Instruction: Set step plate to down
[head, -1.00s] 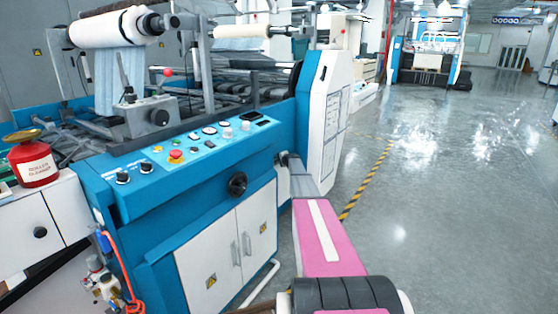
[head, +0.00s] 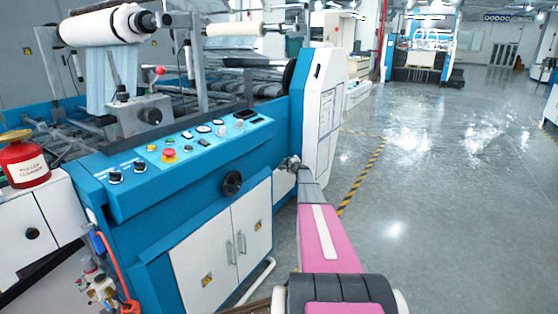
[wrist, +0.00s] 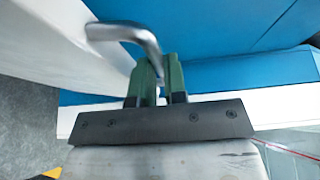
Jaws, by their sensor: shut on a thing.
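My gripper (wrist: 160,78) has its green fingers shut on a bent silver metal bar (wrist: 125,33) in the wrist view. The bar bends down between the two fingers and stands beside a white panel (wrist: 65,38). In the head view my gripper (head: 293,163) is small, at the right end of the blue machine front, just left of the tall white side housing (head: 318,120). A small white surface (head: 284,181) shows just below it. I cannot tell for sure which part is the step plate, or its angle.
The blue laminating machine (head: 150,215) with its control panel and white cabinet doors (head: 220,250) fills the left. A red canister (head: 25,165) stands on a white cabinet at far left. Open grey floor (head: 440,220) with a yellow-black line (head: 362,178) lies to the right.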

